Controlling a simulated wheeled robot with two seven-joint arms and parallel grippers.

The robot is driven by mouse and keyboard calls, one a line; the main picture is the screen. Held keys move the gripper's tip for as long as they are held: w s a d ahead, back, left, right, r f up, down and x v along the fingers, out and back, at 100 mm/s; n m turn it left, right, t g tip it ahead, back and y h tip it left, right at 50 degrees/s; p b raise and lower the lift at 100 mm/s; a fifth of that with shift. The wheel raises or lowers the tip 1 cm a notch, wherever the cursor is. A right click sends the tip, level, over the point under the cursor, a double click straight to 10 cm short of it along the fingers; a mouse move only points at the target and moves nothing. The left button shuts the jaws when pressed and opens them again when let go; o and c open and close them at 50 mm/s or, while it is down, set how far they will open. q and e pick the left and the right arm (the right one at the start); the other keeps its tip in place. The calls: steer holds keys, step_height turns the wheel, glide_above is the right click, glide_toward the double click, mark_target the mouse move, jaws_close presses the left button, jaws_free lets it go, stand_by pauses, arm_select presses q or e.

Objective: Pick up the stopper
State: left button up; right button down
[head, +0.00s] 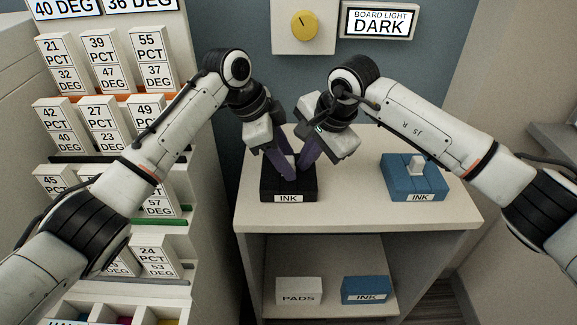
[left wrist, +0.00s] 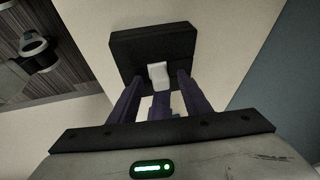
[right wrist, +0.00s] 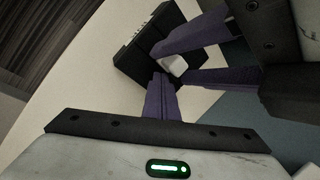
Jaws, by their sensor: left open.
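A black ink block (head: 275,190) stands on the left part of the table top. Its white stopper (left wrist: 158,73) sits on the block. It also shows in the right wrist view (right wrist: 173,64) and is mostly hidden by fingers in the head view. My left gripper (head: 288,173) is open, its fingers on either side of the stopper and apart from it in the left wrist view. My right gripper (head: 304,162) has its fingers together beside the stopper, holding nothing that I can see. A blue ink block (head: 400,185) with a white stopper (head: 416,165) stands at the right.
The table top (head: 345,195) is clear between the two blocks. A lower shelf holds a white PADS box (head: 299,287) and a blue INK box (head: 366,285). A rack of number cards (head: 110,130) stands at the left. A yellow knob (head: 304,25) is on the wall.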

arm_select(q)
jaws_close()
step_height(320, 180, up, 10)
stand_by(0.7)
